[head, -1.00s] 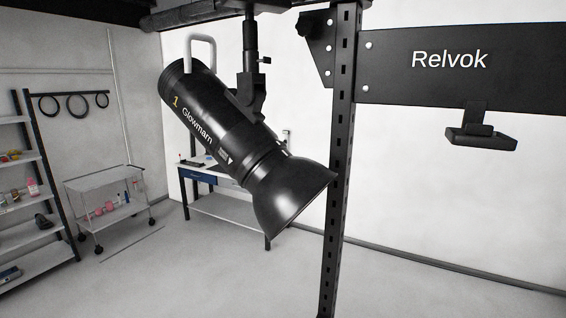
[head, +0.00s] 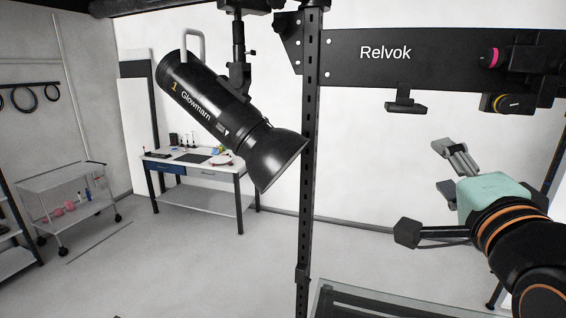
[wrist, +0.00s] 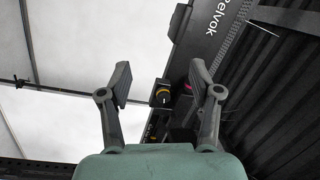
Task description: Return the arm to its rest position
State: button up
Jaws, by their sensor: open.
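My gripper (head: 443,168) is at the right of the head view, with a pale green body and grey fingers. It is raised in the air, with the fingers pointing up and left. In the wrist view, its two fingers (wrist: 160,78) stand well apart with nothing between them. My black arm with orange rings (head: 510,235) runs from the gripper to the lower right corner.
A black Glowmarn lamp (head: 205,105) hangs left of a perforated post (head: 311,160). A black Relvok bar (head: 385,75) spans the upper right, above my gripper. A glass-edged surface (head: 400,300) lies below. A workbench (head: 190,170) and cart (head: 65,190) stand behind; the floor between is clear.

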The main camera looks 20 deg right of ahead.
jog(key=w+a+f+n+g+y, duration=0.1)
jog(key=w+a+f+n+y, duration=0.3)
jog(key=a+f, duration=0.6)
jog(key=w+a+f+n+y, duration=0.1)
jog(key=w+a+f+n, duration=0.1)
jog(key=a+f+n, duration=0.6)
jog(key=s+a+f+n+g+y, duration=0.1)
jog(key=s+a+f+n, duration=0.3)
jog(key=a+f, duration=0.5)
jog(key=s+a+f+n+g+y, duration=0.1)
jog(key=s+a+f+n+y, duration=0.2)
jog(key=a+f, duration=0.6)
jog(key=shift+s+a+n+g+y, duration=0.35)
jog(key=shift+s+a+n, duration=0.3)
jog(key=shift+s, duration=0.4)
jog(key=o, duration=0.7)
jog(key=shift+w, duration=0.15)
